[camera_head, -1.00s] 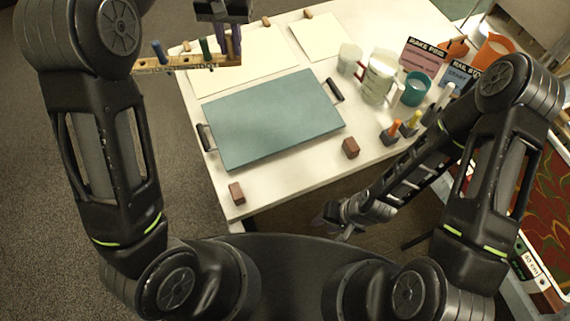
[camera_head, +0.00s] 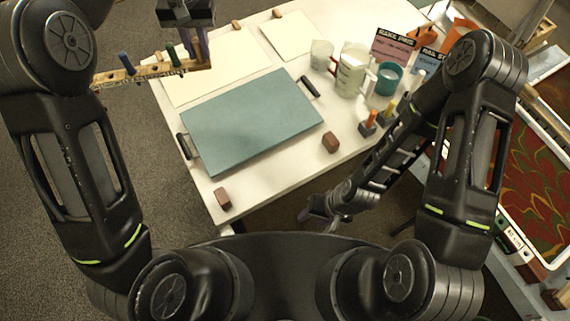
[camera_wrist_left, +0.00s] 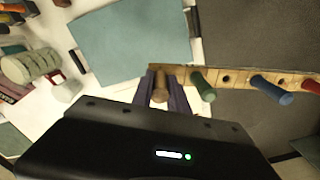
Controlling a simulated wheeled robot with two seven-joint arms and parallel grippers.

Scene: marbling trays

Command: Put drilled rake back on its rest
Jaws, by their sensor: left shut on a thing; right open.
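The drilled rake (camera_head: 147,73) is a pale wooden bar with holes and blue and green pegs. My left gripper (camera_head: 190,42) is shut on a brown peg at its right end and holds it above the table's back left edge. The left wrist view shows the bar (camera_wrist_left: 238,78) reaching right from the fingers (camera_wrist_left: 161,95). Two reddish-brown blocks stand apart along the table's front edge, one at left (camera_head: 223,198) and one at right (camera_head: 331,142); I cannot tell for sure that they are the rest. My right gripper (camera_head: 314,212) is open and empty, low before the table's front edge.
A blue-green covered tray (camera_head: 252,122) with dark handles fills the table's middle. White sheets (camera_head: 287,36) lie behind it. Jugs (camera_head: 352,72), a teal cup (camera_head: 388,79), colored pegs in dark blocks (camera_head: 368,122) and signs (camera_head: 393,47) crowd the right side. A red patterned tray (camera_head: 535,190) is further right.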

